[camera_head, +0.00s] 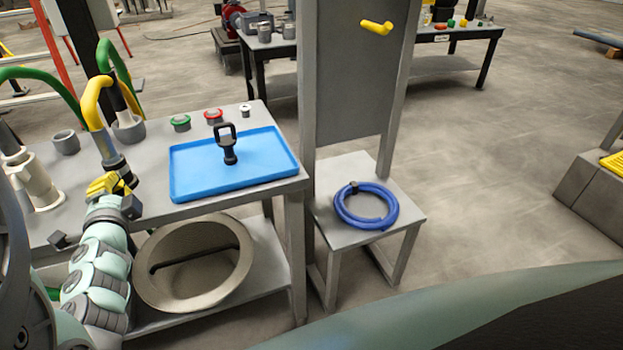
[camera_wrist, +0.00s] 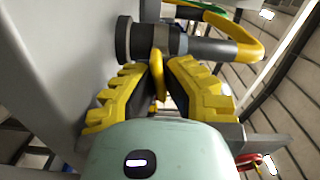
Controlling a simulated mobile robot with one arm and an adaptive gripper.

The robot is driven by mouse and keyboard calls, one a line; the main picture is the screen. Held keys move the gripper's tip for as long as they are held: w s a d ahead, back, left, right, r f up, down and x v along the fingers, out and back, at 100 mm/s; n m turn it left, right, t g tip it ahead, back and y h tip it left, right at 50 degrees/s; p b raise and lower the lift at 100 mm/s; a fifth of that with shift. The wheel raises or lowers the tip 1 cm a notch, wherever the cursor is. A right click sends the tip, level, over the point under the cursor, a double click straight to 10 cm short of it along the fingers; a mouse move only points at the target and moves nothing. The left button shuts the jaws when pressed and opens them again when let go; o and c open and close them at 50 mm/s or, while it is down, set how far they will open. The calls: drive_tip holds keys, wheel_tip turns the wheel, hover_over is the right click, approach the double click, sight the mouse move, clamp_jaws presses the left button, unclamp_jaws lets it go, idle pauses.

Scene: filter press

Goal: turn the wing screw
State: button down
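The wing screw (camera_wrist: 158,75) shows as a thin yellow wing in the wrist view, beside a dark and grey cylindrical fitting (camera_wrist: 142,40). My gripper (camera_wrist: 160,70) has yellow ribbed fingers, with the wing between their tips. The fingers look closed onto it, one on each side. In the head view my gripper (camera_head: 113,180) is at the lower end of the fitting (camera_head: 112,152), above the bench's left part. The wing cannot be made out there.
The bench (camera_head: 270,118) carries a blue tray (camera_head: 190,185) with a black handled tool (camera_head: 229,148), red and green rings, and grey cups. A large round basin (camera_head: 170,295) sits on the shelf below. A blue hose coil (camera_head: 350,215) lies on a low stand. Floor at right is mostly clear.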

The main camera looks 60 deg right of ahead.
drive_tip(key=c, duration=1.1)
unclamp_jaws()
drive_tip(key=shift+s, duration=0.1)
drive_tip(key=v, duration=1.2)
